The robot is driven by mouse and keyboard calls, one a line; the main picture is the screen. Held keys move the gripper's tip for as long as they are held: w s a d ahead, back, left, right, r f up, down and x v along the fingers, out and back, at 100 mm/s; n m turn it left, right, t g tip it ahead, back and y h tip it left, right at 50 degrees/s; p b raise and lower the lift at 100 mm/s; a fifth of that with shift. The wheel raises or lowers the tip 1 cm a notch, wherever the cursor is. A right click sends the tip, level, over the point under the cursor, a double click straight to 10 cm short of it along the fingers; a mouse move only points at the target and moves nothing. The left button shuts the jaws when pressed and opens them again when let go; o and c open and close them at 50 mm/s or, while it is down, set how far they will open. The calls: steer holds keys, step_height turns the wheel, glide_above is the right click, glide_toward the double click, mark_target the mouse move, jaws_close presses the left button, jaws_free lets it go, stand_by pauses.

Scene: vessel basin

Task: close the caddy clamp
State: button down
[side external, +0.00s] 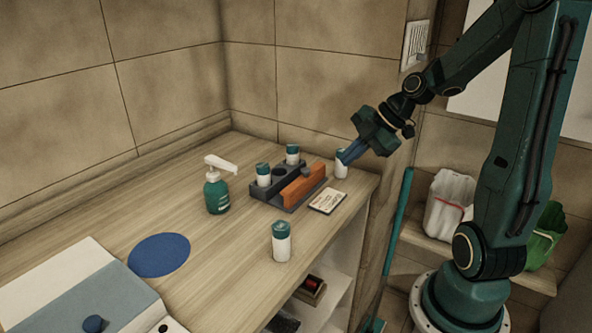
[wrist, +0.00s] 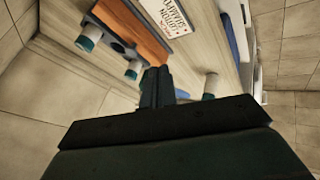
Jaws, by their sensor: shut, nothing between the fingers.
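The dark grey caddy (side external: 265,196) stands on the wooden counter with two teal-capped white vessels (side external: 263,176) (side external: 292,155) in it. An orange bar (side external: 303,185), apparently its clamp, runs along the caddy's right side beside a grey knob (side external: 306,171). The bar also shows in the wrist view (wrist: 132,30), with a dark empty hole beside it. My gripper (side external: 345,160) is shut and empty, right of the caddy and apart from it. Its fingers (wrist: 156,72) point up the wrist view. Whether the bar touches the vessels is unclear.
A loose vessel (side external: 340,168) stands close by my fingertips, partly hidden. Another vessel (side external: 281,243) stands nearer the front edge. A labelled card (side external: 327,201) lies right of the caddy. A pump bottle (side external: 217,192) and blue disc (side external: 158,254) are left. Tiled walls stand behind.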

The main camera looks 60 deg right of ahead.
mark_target(304, 179)
steer(key=x, duration=0.7)
steer(key=shift+f, duration=0.1)
steer(key=w, duration=0.2)
steer(key=shift+w+d, duration=0.3)
steer(key=shift+w, duration=0.1)
steer(key=shift+w+d, duration=0.2)
steer(key=shift+w, duration=0.4)
steer(key=shift+w, duration=2.85)
steer(key=shift+s+a, duration=0.1)
